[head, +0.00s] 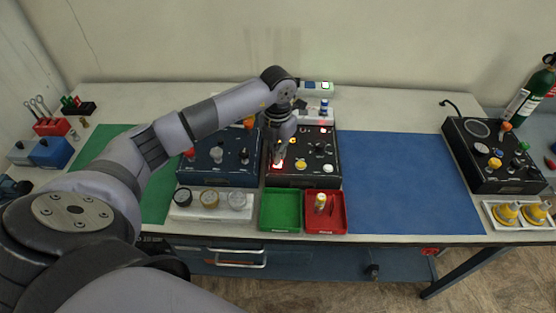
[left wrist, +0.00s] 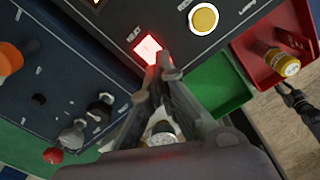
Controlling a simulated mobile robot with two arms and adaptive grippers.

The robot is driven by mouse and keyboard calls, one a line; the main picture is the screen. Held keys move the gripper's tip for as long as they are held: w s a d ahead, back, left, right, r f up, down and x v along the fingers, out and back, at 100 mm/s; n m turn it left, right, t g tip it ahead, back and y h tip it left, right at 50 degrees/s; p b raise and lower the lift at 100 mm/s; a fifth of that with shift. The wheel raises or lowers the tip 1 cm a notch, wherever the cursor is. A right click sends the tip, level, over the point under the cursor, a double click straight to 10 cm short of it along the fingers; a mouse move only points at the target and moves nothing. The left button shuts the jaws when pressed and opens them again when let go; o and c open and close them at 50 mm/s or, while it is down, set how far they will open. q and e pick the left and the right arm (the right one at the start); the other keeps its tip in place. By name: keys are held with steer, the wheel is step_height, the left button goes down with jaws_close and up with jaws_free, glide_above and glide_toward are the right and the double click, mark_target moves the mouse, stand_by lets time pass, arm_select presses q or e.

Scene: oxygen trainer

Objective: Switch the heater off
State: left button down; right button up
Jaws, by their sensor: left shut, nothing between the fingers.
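A small square switch, glowing red, sits at the front left of the middle black panel (head: 301,179). My left gripper (head: 279,154) is over that panel, pointing down, shut and empty. Its fingertips (left wrist: 164,74) lie right beside the lit switch in the left wrist view. I cannot tell whether they touch it. In the head view the gripper partly hides the switch area. My right gripper is not in view.
A yellow button (left wrist: 203,18) is beside the lit switch. A dark blue panel (head: 217,180) with knobs stands left. A green tray (head: 279,229) and a red tray (head: 339,229) holding a yellow-banded part are in front. The blue mat (head: 405,185) to the right is clear.

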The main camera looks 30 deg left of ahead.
arm_select(q)
steer(key=shift+s+f+b, duration=0.1)
steer(key=shift+f+b, duration=0.8)
steer(key=shift+f, duration=0.3)
stand_by(0.4)
steer(key=shift+r+p, duration=0.55)
steer(key=shift+r, duration=0.2)
steer(key=shift+r+p, duration=1.75)
steer(key=shift+r, duration=1.05)
